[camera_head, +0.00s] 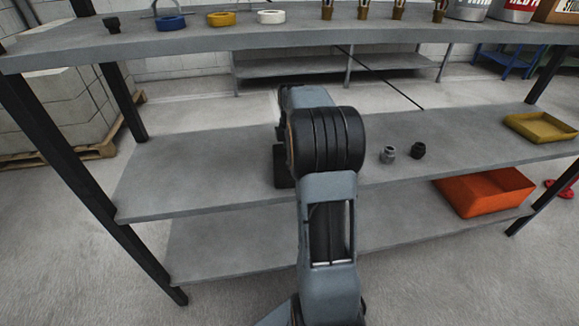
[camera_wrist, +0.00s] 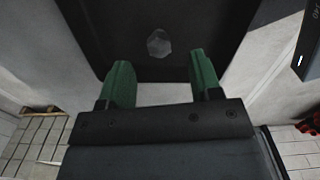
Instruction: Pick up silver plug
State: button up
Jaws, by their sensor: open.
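The silver plug (camera_head: 388,154) is a small grey metal fitting standing on the middle shelf, just right of my arm in the head view. A similar black plug (camera_head: 418,150) stands close to its right. My gripper (camera_wrist: 160,62) shows in the wrist view with its two green fingers apart and nothing between them. In the head view I cannot make out the fingers. In the wrist view a pale, many-sided spot lies on a dark surface beyond the fingertips; I cannot tell what it is.
The middle shelf (camera_head: 190,175) is bare on the left. A yellow tray (camera_head: 541,128) sits at its right end. An orange bin (camera_head: 484,192) is on the bottom shelf. The top shelf (camera_head: 200,38) holds a blue ring (camera_head: 171,23), a yellow ring (camera_head: 221,19) and several other items.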

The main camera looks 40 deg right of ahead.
jog(key=shift+w+a+f+b, duration=0.1)
jog(key=shift+f+b, duration=0.35)
jog(key=shift+f, duration=0.9)
jog(key=shift+w+a+f+b, duration=0.1)
jog(key=shift+f+b, duration=0.3)
jog(key=shift+f, duration=0.9)
jog(key=c, duration=1)
